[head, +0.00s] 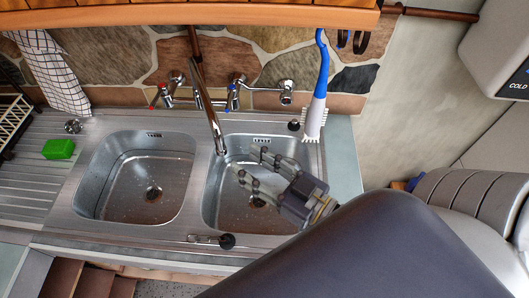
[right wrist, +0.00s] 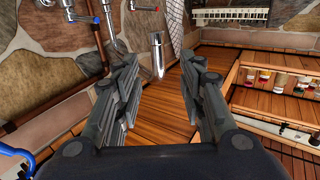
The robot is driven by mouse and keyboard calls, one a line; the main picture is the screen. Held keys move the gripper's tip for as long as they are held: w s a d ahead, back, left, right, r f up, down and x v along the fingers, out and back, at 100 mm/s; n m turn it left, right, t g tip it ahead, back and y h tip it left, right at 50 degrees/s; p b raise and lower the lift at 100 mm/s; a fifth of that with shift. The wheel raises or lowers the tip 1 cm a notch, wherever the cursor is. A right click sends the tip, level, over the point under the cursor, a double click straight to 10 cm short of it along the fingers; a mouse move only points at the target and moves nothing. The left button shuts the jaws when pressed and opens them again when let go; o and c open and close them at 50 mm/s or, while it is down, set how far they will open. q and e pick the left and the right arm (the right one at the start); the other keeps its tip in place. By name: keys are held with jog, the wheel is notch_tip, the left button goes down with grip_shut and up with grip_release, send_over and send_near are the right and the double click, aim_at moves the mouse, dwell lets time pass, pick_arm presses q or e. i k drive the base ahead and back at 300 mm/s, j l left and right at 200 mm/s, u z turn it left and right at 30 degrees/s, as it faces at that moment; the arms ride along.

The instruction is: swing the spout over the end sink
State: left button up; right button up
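The chrome spout (head: 208,108) comes down from the wall tap in the head view, its lower end near the divider, at the left side of the right basin (head: 210,215). The left basin (head: 90,165) lies to its left. My right gripper (head: 251,164) is over the right basin, to the right of and apart from the spout's end. In the right wrist view its fingers are spread and empty, and the spout (right wrist: 158,57) shows beyond them, between the fingertips. My left gripper is not in view.
Taps with red (head: 164,91) and blue (head: 234,88) marks sit on the stone wall. A green sponge (head: 58,149) lies on the drainer at left. A wooden shelf (head: 200,15) overhangs the top.

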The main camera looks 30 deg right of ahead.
aim_at(199, 88)
jog(key=k+j+z, duration=0.2)
jog(key=j, duration=0.25)
jog(key=j+z, duration=0.2)
jog(key=j, duration=0.25)
jog(key=k+j+z, duration=0.25)
jog(key=i+j, duration=0.05)
jog(key=j, duration=0.1)
